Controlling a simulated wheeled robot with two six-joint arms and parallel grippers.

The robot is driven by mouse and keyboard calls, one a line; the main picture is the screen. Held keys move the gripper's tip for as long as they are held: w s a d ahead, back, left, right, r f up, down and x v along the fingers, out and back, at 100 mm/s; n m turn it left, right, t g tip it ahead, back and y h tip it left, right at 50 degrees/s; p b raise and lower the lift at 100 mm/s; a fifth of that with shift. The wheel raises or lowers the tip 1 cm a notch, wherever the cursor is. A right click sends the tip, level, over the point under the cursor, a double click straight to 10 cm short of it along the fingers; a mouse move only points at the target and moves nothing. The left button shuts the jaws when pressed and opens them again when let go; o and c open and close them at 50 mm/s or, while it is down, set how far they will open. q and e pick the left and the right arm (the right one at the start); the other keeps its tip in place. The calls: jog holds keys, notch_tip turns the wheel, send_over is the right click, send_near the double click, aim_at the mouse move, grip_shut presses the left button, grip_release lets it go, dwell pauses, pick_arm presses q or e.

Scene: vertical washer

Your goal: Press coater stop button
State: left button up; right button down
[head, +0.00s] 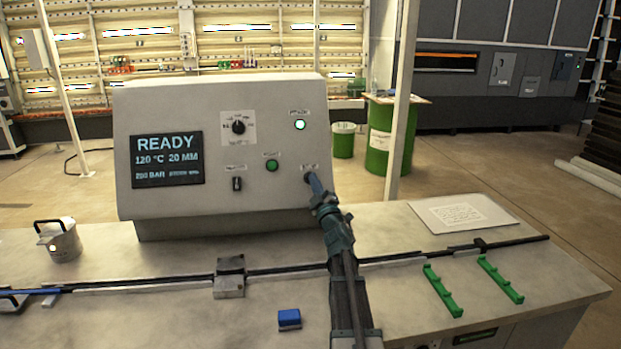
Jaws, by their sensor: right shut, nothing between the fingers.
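The grey control console (220,110) stands on the bench, and its screen (168,159) reads READY, 120 °C, 20 MM. A green round button (271,165) sits in the middle of its sloped face. A small dark round button (307,178) lies to its right under a label too small to read. My right gripper (315,184) is shut and empty, with its blue tip at this dark button and partly covering it. I cannot tell whether the tip touches or presses it. My left gripper is not in view.
A lit lamp (300,125), a rotary knob (239,127) and a dark switch (237,184) share the panel. A long rail (290,270) crosses the bench. A metal cup (60,240), a blue block (289,319) and green holders (442,291) also stand on the bench.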

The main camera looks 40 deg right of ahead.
jog(key=shift+s+a+r, duration=0.1)
jog(key=shift+s, duration=0.1)
jog(key=s, duration=0.1)
jog(key=s+a+r+p, duration=0.2)
jog(key=s, duration=0.1)
jog(key=shift+r, duration=0.1)
dwell(0.6)
dwell(0.6)
